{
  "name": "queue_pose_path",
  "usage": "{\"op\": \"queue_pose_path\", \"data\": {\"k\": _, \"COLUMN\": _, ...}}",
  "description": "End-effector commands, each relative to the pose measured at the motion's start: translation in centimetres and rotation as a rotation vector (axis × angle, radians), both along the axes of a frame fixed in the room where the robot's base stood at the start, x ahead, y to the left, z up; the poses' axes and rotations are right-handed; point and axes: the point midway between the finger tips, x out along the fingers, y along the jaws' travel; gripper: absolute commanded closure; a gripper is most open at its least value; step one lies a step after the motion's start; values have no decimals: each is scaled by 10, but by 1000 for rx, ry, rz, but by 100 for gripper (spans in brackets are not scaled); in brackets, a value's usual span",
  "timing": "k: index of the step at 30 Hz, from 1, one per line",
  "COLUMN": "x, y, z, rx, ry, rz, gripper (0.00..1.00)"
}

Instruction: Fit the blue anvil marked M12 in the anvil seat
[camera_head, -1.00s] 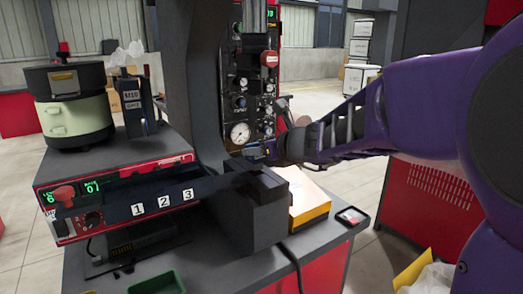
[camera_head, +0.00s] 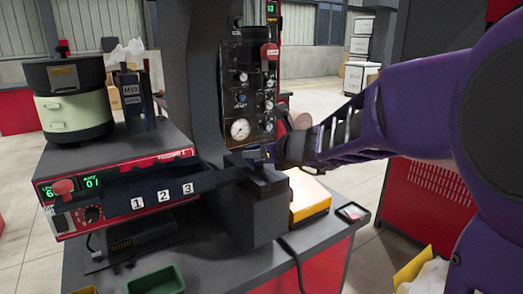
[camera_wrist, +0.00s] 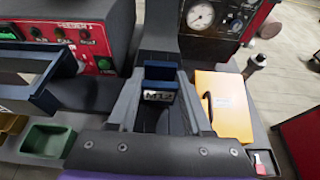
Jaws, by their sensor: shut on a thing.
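The blue anvil (camera_wrist: 160,72) with its white M12 label (camera_wrist: 158,96) is between the fingers of my gripper (camera_wrist: 158,88) in the wrist view. The fingers are shut on its two sides and the label faces my wrist. In the head view my gripper (camera_head: 262,154) holds the anvil close over the top of the dark grey press block (camera_head: 262,212), in front of the press column. The anvil seat itself is hidden by the anvil and fingers. I cannot tell whether the anvil touches the block.
A dark chute marked 1, 2, 3 (camera_head: 163,198) is left of the block. The press column (camera_head: 205,80) and gauge panel (camera_head: 252,90) rise behind. A yellow box (camera_head: 309,196) lies close on the right. A green bin (camera_head: 156,281) is at the front left.

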Motion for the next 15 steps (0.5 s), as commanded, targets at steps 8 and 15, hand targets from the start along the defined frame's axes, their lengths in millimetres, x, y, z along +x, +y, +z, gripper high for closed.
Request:
{"op": "queue_pose_path", "data": {"k": 8, "x": 0, "y": 0, "z": -6, "rx": 2, "ry": 0, "rz": 1, "gripper": 100}}
{"op": "queue_pose_path", "data": {"k": 15, "x": 0, "y": 0, "z": -11, "rx": 1, "ry": -2, "rz": 0, "gripper": 100}}
